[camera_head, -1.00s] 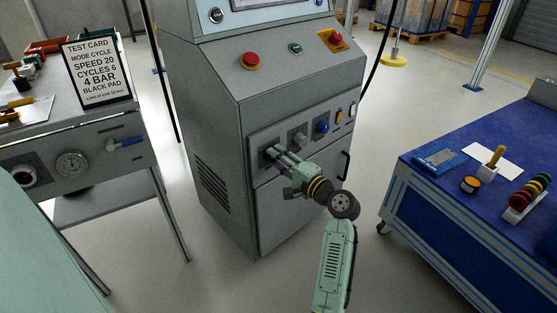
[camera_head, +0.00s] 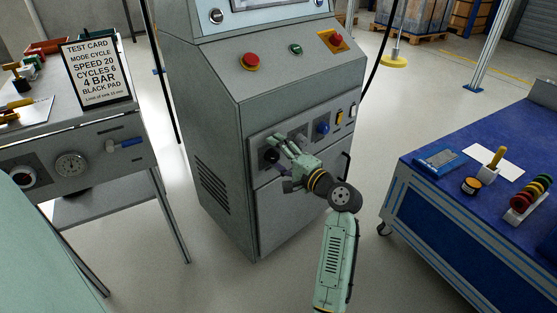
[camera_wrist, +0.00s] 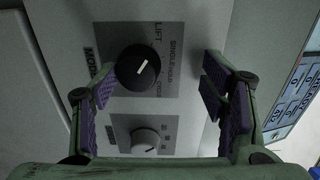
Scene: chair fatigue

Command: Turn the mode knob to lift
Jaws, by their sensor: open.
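The black mode knob (camera_wrist: 138,67) is on a grey panel on the machine front, with a white pointer line pointing up and right in the wrist view. The word LIFT is printed above and right of it, MODE to its left, and smaller labels to its right. In the head view the knob (camera_head: 271,156) shows at the left of the panel row. My gripper (camera_wrist: 160,88) is open in front of the panel, also seen in the head view (camera_head: 284,160). The knob lies between the finger lines, nearer the left finger. I cannot tell whether that finger touches it.
A grey knob (camera_wrist: 145,140) sits below the mode knob in the wrist view. A blue knob (camera_head: 322,127) and a yellow switch (camera_head: 339,118) are farther right. A test card (camera_head: 96,73) stands on the left bench. A blue cart (camera_head: 400,215) is at right.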

